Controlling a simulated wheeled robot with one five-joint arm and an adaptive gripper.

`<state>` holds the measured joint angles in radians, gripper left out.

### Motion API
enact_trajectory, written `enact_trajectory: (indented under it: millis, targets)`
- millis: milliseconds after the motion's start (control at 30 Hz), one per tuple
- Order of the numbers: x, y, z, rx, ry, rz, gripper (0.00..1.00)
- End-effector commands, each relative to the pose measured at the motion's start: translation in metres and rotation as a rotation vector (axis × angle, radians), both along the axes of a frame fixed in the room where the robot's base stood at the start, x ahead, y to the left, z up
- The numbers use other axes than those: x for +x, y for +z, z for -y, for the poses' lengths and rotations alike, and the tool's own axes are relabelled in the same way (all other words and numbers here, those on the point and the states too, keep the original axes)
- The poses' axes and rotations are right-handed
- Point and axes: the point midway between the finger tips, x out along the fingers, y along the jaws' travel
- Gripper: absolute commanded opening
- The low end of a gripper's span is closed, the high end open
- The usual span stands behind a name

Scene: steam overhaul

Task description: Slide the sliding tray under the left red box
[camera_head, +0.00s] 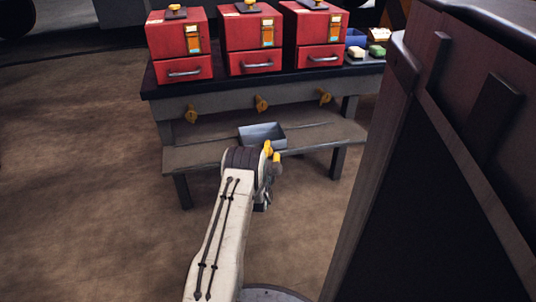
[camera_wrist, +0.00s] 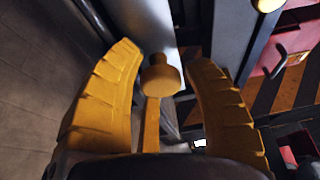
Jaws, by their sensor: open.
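The left red box (camera_head: 178,36) stands on the dark bench. My gripper (camera_head: 272,153) is in front of the lower shelf, right of that knob and nearer the camera. In the wrist view, my gripper (camera_wrist: 168,70) has its two yellow fingers apart. A round yellow knob on a stem (camera_wrist: 160,76) appears between the fingers, against a pale grey surface. I cannot tell which knob it is or whether a finger touches it.
An open grey bin (camera_head: 248,141) sits on the lower shelf (camera_head: 198,158). A big dark cabinet (camera_head: 440,160) blocks the right. The left floor is clear.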

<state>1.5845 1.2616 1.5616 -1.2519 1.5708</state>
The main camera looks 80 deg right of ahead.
Motion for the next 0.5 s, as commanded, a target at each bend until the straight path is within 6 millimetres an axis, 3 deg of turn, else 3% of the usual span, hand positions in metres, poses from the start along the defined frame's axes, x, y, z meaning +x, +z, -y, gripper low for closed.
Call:
enact_trajectory:
  millis: [333, 500]
  targets:
    - [0.0, 0.0004, 0.0013, 0.0, 0.0, 0.0, 0.49]
    - [0.0, 0.0004, 0.0012, 0.0, 0.0, 0.0, 0.34]
